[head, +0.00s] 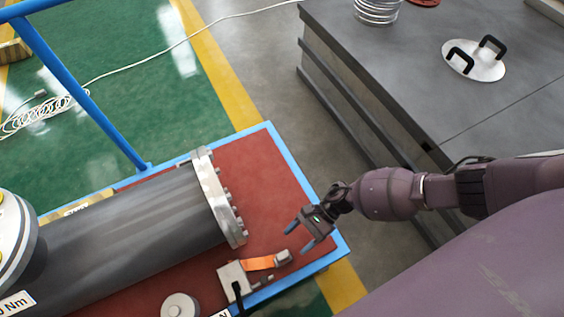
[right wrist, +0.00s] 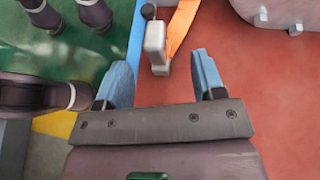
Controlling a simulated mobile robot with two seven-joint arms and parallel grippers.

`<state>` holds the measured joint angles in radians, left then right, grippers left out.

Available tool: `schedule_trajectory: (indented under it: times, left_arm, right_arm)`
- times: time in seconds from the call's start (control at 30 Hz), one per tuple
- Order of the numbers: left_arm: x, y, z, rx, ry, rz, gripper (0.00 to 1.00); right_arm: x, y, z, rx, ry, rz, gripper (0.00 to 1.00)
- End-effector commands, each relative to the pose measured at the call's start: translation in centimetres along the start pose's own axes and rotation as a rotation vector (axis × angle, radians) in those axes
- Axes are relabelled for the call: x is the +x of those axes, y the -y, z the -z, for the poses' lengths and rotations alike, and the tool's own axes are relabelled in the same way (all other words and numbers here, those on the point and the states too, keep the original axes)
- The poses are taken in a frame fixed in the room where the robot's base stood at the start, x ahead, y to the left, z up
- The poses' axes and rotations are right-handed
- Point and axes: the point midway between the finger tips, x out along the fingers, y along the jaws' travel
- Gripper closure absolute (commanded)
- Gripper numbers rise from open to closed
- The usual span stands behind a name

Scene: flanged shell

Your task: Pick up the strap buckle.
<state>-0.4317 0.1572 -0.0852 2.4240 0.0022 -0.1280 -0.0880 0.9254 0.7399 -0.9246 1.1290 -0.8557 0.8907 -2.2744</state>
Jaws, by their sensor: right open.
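The strap buckle (head: 283,257) is a small light grey piece at the right end of a short orange strap (head: 259,263), on the red deck near its front right edge. In the right wrist view the buckle (right wrist: 156,48) lies just ahead of the fingertips, roughly between their lines, with the orange strap (right wrist: 182,27) beside it. My right gripper (head: 299,238) is open and empty, its blue-tipped fingers just behind and right of the buckle in the head view. It also shows in the right wrist view (right wrist: 162,72). My left gripper is out of view.
A dark flanged shell (head: 140,225) lies on the red deck (head: 265,180), with its bolted flange (head: 220,198) left of my gripper. A light block (head: 232,283) and a round grey piece (head: 179,306) are near the strap. A dark grey bench (head: 400,70) stands at the upper right.

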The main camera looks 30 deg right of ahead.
Motion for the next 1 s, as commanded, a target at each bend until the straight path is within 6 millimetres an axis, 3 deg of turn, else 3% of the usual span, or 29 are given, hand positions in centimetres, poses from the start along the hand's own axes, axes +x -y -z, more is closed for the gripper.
schedule_trajectory:
  times: [0.33,0.6,0.87,1.0]
  left_arm:
    - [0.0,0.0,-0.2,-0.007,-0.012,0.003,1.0]
    - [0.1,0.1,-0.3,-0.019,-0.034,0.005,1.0]
    - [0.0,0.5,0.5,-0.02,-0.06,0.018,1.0]
    - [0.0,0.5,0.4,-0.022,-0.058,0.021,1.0]
  right_arm:
    - [2.9,-0.3,0.0,0.001,0.001,-0.002,0.37]
    - [6.4,-0.7,-0.1,0.003,0.002,-0.002,0.37]
    - [6.8,-0.6,-0.2,0.001,-0.001,0.0,0.37]
    - [6.7,-0.6,-0.2,0.001,-0.001,0.0,0.56]
